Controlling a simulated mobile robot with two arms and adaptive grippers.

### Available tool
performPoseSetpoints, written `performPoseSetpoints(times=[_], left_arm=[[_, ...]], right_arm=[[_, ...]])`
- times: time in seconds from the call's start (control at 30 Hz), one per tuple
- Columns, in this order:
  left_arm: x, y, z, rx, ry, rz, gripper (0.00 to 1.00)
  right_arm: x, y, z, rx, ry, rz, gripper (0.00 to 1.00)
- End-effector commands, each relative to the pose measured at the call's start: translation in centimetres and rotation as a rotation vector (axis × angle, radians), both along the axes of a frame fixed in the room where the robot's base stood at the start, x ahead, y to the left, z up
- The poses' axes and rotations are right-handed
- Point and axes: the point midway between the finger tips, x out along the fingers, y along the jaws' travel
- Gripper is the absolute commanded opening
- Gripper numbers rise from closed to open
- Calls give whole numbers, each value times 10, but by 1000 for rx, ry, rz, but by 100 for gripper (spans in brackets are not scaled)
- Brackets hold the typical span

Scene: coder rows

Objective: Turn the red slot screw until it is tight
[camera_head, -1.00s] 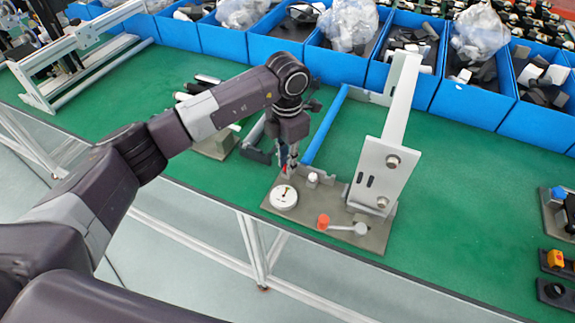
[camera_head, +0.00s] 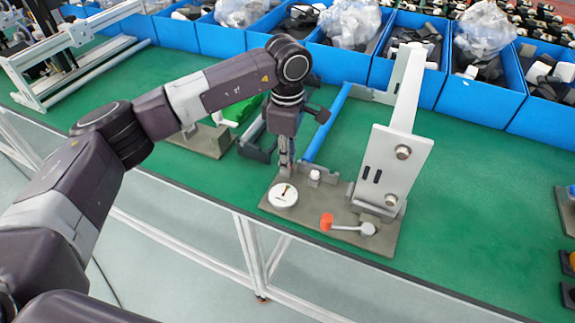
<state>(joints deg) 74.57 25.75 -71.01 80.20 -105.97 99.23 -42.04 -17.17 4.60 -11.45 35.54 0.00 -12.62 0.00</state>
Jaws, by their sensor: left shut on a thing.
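My left gripper (camera_head: 286,168) points down at the back left of a grey base plate (camera_head: 385,240), just behind a white round dial (camera_head: 283,195). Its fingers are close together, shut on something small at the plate. The red slot screw does not show clearly; the fingers cover that spot, so I take it to be what they hold. An orange-red knob (camera_head: 326,221) on a short lever is at the plate's front, apart from the gripper. My right gripper is not in view.
A white upright bracket (camera_head: 393,165) stands on the plate, right of the gripper. A blue bar (camera_head: 328,122) runs behind it. Blue bins (camera_head: 408,82) with parts line the back.

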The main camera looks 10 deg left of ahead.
Motion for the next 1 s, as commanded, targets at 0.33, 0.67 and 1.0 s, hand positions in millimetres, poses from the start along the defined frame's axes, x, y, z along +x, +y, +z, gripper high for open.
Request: performPoseSetpoints(times=[0.33, 0.67, 1.0], left_arm=[[0, 0, -4, 1, -1, -153, 0], [0, 0, -4, 0, -1, -581, 0], [-2, -1, -3, -2, 5, -895, 0]], right_arm=[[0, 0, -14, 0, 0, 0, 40], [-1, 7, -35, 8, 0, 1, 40], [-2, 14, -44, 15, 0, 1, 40]])
